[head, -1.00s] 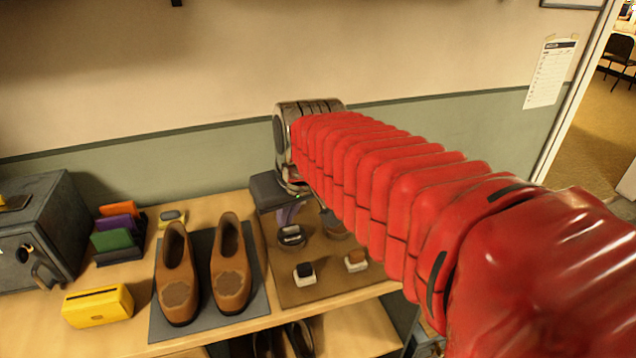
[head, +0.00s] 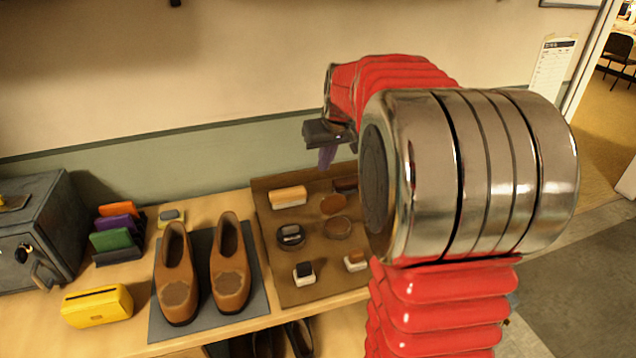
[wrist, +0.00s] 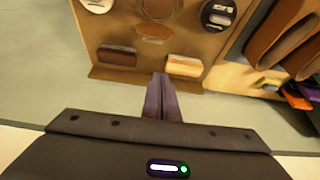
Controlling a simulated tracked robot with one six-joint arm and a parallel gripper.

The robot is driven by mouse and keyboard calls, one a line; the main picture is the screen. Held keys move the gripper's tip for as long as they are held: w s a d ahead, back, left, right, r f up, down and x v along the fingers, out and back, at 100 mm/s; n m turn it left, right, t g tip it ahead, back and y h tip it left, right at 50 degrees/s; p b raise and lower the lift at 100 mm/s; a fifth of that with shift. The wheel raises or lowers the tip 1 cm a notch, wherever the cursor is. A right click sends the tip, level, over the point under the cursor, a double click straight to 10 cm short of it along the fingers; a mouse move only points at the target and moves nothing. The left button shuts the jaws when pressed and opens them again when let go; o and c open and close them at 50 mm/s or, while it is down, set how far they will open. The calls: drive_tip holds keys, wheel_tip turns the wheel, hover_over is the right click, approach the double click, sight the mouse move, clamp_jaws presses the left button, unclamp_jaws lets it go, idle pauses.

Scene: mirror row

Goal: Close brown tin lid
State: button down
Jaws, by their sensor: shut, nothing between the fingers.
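The brown tin (head: 337,228) sits on the brown tray, its round top showing. Its brown lid (head: 333,205) is open at the tin's back edge and does not cover it; its exact tilt is hard to tell. In the wrist view the lid (wrist: 155,33) and part of the tin (wrist: 159,8) show near the top edge. My gripper (head: 327,160) is shut and empty, raised behind the tray near the wall. In the wrist view its purple fingers (wrist: 162,80) point towards the tray's back edge, apart from lid and tin.
On the tray (head: 268,218) are a dark tin (head: 291,236), a light brush (head: 288,197), a dark brush (wrist: 117,56) and two small daubers (head: 303,273) (head: 356,260). Brown shoes (head: 230,268) stand left on a grey mat. The wall is close behind.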

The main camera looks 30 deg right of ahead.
sight(332, 201)
drive_tip(key=d, duration=0.1)
drive_tip(key=w+d+f, duration=0.1)
drive_tip(key=d, duration=0.1)
drive_tip(key=shift+w, duration=0.1)
drive_tip(key=shift+f, duration=0.1)
drive_tip(key=a+x, duration=0.1)
drive_tip(key=x, duration=0.9)
drive_tip(key=shift+s+f, duration=0.1)
drive_tip(key=shift+s, duration=1.85)
drive_tip(key=shift+a, duration=0.15)
